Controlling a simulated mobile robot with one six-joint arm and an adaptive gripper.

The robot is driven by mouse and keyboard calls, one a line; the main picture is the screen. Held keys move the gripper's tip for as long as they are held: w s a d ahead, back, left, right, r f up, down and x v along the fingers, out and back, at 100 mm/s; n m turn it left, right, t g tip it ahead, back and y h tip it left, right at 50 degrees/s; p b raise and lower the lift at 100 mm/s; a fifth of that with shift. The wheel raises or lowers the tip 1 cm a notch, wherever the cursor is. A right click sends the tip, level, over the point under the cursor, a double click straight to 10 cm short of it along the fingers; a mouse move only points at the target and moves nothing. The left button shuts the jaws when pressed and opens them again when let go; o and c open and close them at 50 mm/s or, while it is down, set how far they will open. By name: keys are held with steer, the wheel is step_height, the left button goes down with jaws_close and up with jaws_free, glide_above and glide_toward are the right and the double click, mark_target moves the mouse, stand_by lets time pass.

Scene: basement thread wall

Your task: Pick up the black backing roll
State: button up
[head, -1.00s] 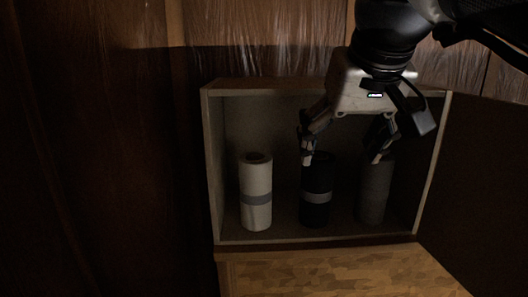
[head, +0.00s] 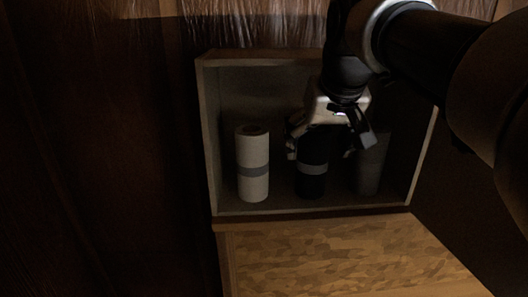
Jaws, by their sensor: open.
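The black backing roll (head: 312,182) stands upright in the middle of an open cabinet (head: 290,211), with a grey band around it. My gripper (head: 322,151) is open at the top part of the black roll, with one finger to its left and the other to its right. Its palm hides the roll's top. I cannot tell whether the fingers touch the roll.
A white roll (head: 252,187) with a grey band stands upright on the left. A grey roll (head: 369,175) stands close on the right, partly behind my right finger. The cabinet's side walls bound the space. A wooden surface (head: 330,255) lies below in front.

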steer(key=x, duration=0.5)
steer(key=shift+r, duration=0.1)
steer(key=c, duration=1.4)
